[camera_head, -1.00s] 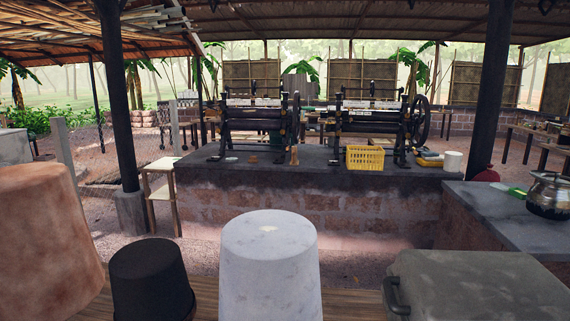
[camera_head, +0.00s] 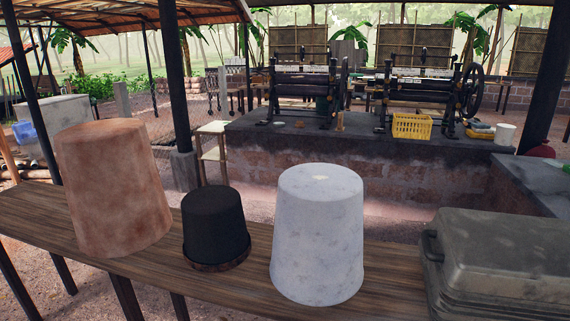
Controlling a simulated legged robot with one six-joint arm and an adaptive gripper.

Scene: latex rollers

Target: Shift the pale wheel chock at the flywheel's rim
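Two dark roller machines stand on the stone-walled bench, the left one (camera_head: 303,88) and the right one (camera_head: 418,92). A dark flywheel (camera_head: 472,90) is at the right end of the right machine. Another wheel (camera_head: 345,82) shows edge-on at the right end of the left machine. A small tan upright piece (camera_head: 340,121) stands on the bench below that edge-on wheel; it is too small to tell whether it is the chock or touches the rim. A small pale flat thing (camera_head: 279,124) lies by the left machine's feet. My gripper is not in view.
A wooden table (camera_head: 395,262) stands in front, with an upturned brown bucket (camera_head: 115,190), black bucket (camera_head: 214,225), white bucket (camera_head: 318,235) and grey case (camera_head: 500,265). A yellow crate (camera_head: 411,126) and white container (camera_head: 505,133) are on the bench. Dark posts (camera_head: 174,80) flank the scene.

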